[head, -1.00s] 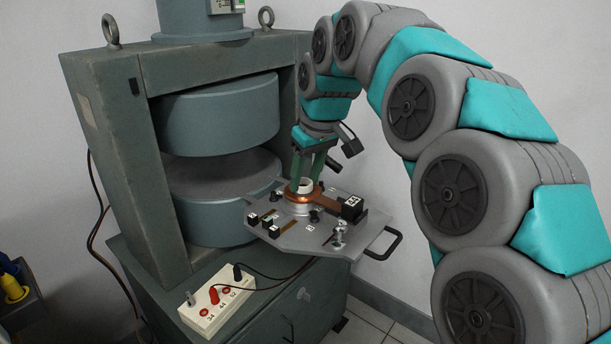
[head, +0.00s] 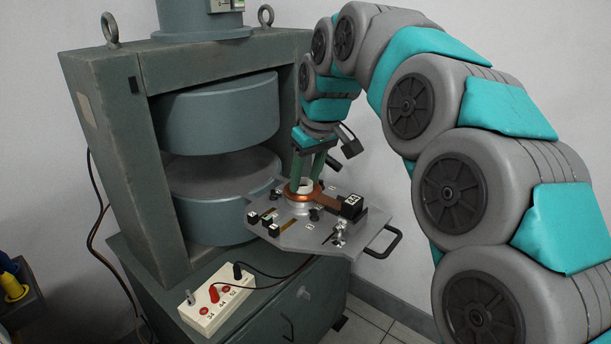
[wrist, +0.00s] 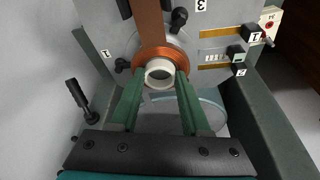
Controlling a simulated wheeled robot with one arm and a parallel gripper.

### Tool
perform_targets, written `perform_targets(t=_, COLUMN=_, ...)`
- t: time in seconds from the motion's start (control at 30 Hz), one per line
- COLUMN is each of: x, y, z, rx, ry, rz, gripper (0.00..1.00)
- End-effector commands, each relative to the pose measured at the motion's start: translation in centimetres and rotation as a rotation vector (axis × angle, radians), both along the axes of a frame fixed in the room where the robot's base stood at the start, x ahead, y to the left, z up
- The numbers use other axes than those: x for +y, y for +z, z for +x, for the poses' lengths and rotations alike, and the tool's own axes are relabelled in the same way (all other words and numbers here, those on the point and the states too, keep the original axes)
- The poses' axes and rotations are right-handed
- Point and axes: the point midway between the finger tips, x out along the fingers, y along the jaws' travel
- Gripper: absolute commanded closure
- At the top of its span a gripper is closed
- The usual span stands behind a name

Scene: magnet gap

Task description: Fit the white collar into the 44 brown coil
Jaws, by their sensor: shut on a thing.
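The white collar (head: 305,185) is a short ring. My gripper (head: 307,179) is shut on it, with one green finger on each side, and points down. The collar also shows between the fingertips in the wrist view (wrist: 158,67). The brown coil (wrist: 157,52) is a copper-coloured ring on the grey plate, with a brown strip running to a black numbered block (head: 351,206). The collar is over the coil's opening and overlaps its near edge in the wrist view. I cannot tell how deep it sits. The coil's number is too small to read.
The grey plate (head: 325,238) carries small black knobs, numbered blocks and a side handle (head: 384,247). The large magnet's lower pole (head: 213,219) stands close at the left, under its upper pole (head: 220,112). A white terminal box (head: 217,304) with leads sits in front.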

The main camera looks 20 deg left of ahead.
Motion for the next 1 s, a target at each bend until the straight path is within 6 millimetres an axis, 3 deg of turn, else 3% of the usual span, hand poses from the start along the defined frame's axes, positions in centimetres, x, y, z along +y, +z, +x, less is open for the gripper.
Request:
perform_targets(t=0.33, x=-0.01, y=-0.41, z=-0.01, rx=0.001, ry=0.0, rz=-0.001, gripper=1.0)
perform_targets(t=0.37, x=0.0, y=-0.37, z=-0.01, rx=0.0, ry=0.0, rz=0.0, gripper=0.5)
perform_targets(t=0.63, x=0.0, y=-0.38, z=-0.01, rx=0.0, ry=0.0, rz=0.0, gripper=0.2)
perform_targets(t=1.0, x=-0.09, y=0.08, z=-0.03, rx=-0.002, ry=0.0, rz=0.001, gripper=0.19)
